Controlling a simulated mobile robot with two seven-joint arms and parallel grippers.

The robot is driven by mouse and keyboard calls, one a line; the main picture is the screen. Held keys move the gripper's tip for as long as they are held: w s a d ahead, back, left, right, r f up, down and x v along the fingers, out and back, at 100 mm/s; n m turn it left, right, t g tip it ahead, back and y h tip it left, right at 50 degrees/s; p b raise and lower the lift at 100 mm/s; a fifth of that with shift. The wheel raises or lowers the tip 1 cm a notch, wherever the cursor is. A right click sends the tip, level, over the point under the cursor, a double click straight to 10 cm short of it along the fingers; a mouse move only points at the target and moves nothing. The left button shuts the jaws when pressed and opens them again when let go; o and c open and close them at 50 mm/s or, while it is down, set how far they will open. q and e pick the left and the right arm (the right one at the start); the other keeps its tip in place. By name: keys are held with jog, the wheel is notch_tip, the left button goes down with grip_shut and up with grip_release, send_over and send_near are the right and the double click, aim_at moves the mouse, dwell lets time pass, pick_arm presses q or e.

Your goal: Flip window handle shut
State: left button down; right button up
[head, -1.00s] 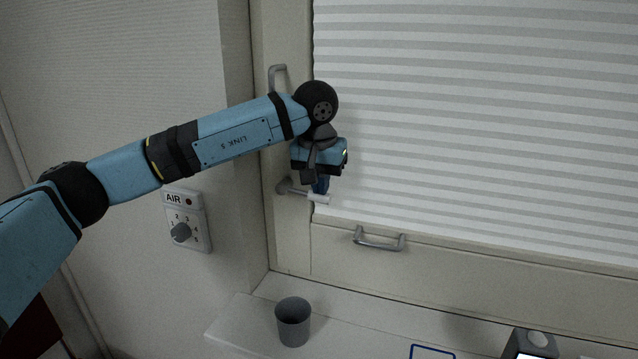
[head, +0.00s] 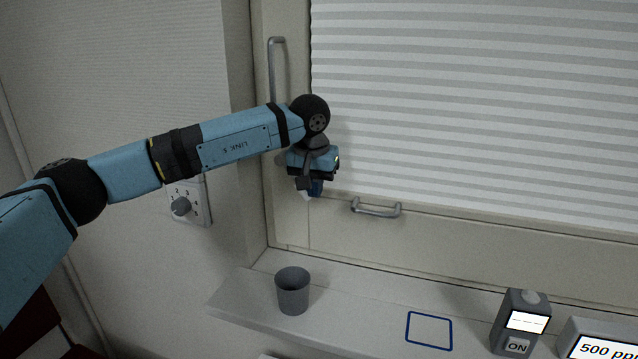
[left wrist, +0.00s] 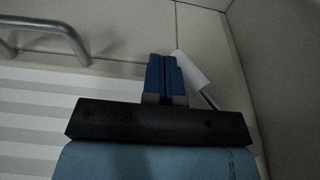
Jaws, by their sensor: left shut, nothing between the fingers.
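The window handle's white grip (head: 306,196) shows at the left edge of the window, just left of my left gripper's fingertips. Its pivot is hidden behind my arm in the head view. In the left wrist view the white grip (left wrist: 191,70) and part of its thin grey stem slant beside the blue fingers, on their right. My left gripper (head: 315,188) points down at the window frame. Its fingers, also in the left wrist view (left wrist: 165,72), are shut with nothing between them. Whether they touch the grip is unclear. My right gripper is in neither view.
A grey bar handle (head: 277,75) is above my arm, and a grey pull (head: 376,209) is on the lower frame. A grey cup (head: 293,291) stands on the ledge (head: 235,295), left of a blue square outline and two devices. A dial panel (head: 189,204) is on the left wall.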

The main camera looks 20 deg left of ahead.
aim_at(305, 195)
pick_arm(q)
jog(key=shift+a+f, duration=0.45)
jog(key=shift+f, duration=0.25)
jog(key=shift+a+f+y, duration=0.25)
jog(key=shift+a+y, duration=0.05)
jog(key=shift+y, duration=0.3)
jog(key=shift+w+a+f+y, duration=0.1)
jog(key=shift+a+f+y, duration=0.25)
jog(key=shift+y, duration=0.55)
jog(key=y, duration=0.1)
jog(key=a+y+p, duration=0.1)
jog(key=y, duration=0.1)
jog(key=shift+a+f+m, duration=0.25)
jog(key=shift+f+m, duration=0.05)
jog(key=shift+f, duration=0.05)
jog(key=shift+a+f+t+y+p, duration=0.3)
jog(key=shift+a+y, duration=0.2)
jog(key=shift+y, duration=0.3)
